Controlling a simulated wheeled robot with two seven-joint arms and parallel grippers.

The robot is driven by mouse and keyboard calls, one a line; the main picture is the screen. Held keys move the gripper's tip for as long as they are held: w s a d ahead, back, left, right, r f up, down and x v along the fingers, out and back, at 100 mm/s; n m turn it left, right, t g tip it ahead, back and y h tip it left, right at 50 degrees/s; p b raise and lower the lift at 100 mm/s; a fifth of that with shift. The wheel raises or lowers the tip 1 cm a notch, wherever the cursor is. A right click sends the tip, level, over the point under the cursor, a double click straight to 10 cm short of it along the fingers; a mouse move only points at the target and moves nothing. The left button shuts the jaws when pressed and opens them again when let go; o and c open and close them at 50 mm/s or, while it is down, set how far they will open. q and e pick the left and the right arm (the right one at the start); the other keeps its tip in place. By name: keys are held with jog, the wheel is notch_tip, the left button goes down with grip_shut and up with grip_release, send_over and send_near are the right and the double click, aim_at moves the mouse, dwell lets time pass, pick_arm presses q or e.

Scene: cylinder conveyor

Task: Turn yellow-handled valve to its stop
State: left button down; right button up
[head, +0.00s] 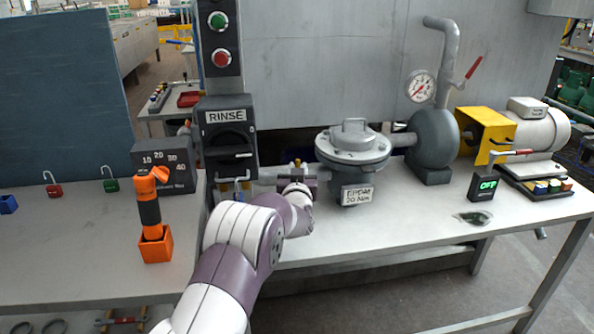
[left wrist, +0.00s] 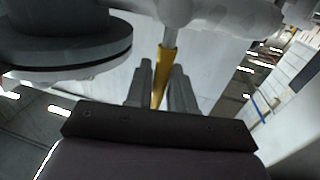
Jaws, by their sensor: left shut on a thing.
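The yellow valve handle (left wrist: 161,68) shows in the left wrist view as a narrow bar on a grey stem (left wrist: 176,36). My left gripper (left wrist: 163,74) is shut around it, with one finger on each side. In the head view, my left gripper (head: 297,184) is at the pipe left of the round filter housing (head: 352,155). There the wrist and gripper hide most of the valve and its handle. The handle's angle relative to the pipe and its stop cannot be told. My right gripper is in neither view.
A RINSE switch box (head: 228,140) stands just left of my left gripper. The right table's front is mostly clear.

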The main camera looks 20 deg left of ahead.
pick_arm(q)
jog(key=c, duration=1.1)
grip_release()
jog(key=v, duration=1.2)
jog(key=shift+s+d, duration=0.2)
jog(key=shift+s, duration=0.1)
